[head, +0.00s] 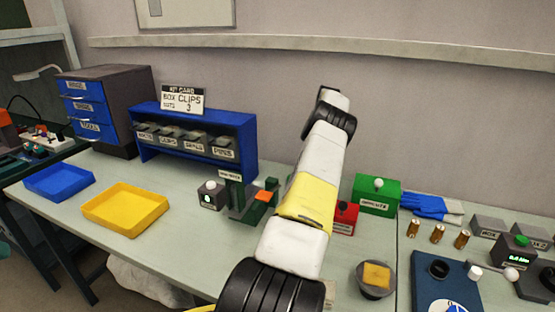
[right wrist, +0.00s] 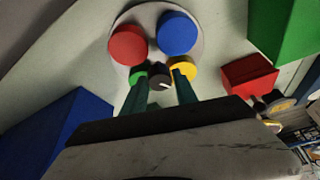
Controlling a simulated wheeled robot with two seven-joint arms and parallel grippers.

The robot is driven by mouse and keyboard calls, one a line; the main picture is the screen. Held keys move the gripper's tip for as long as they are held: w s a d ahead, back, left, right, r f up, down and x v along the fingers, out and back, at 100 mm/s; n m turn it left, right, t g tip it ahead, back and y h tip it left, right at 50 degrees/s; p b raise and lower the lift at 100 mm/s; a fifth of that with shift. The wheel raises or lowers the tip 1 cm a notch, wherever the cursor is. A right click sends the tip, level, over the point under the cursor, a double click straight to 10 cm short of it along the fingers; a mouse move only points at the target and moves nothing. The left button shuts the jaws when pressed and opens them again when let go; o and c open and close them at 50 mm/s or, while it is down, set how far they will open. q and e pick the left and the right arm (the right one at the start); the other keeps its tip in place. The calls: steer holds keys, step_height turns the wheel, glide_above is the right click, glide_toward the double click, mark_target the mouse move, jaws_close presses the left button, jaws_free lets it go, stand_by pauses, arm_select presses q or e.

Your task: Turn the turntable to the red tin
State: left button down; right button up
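The turntable (right wrist: 197,19) is a round pale disc at the top of the right wrist view. It carries a red tin (right wrist: 127,44), a blue tin (right wrist: 177,33), a yellow tin (right wrist: 184,68) and a green tin (right wrist: 138,70), the last two partly covered by my fingers. A dark grey knob (right wrist: 157,72) with a white mark sits at the near side, between the fingertips of my right gripper (right wrist: 160,78). I cannot tell whether the fingers press on it. In the head view my right arm hides the turntable and gripper. My left gripper is not in view.
A green box (head: 377,197) and a red box (head: 345,217) stand right of my arm. A blue rack (head: 195,125), yellow tray (head: 125,209) and blue tray (head: 58,181) are left. A dark fixture with an orange patch (head: 263,196) is close beside the arm.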

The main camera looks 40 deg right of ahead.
steer(key=o, duration=0.3)
step_height(320, 180, up, 4)
steer(key=shift+f, duration=0.1)
steer(key=shift+s+a, duration=0.9)
steer(key=shift+a, duration=0.15)
steer(key=s+a+r, duration=0.1)
steer(key=s+a, duration=0.7)
steer(key=a, duration=0.2)
steer(key=shift+a, duration=0.25)
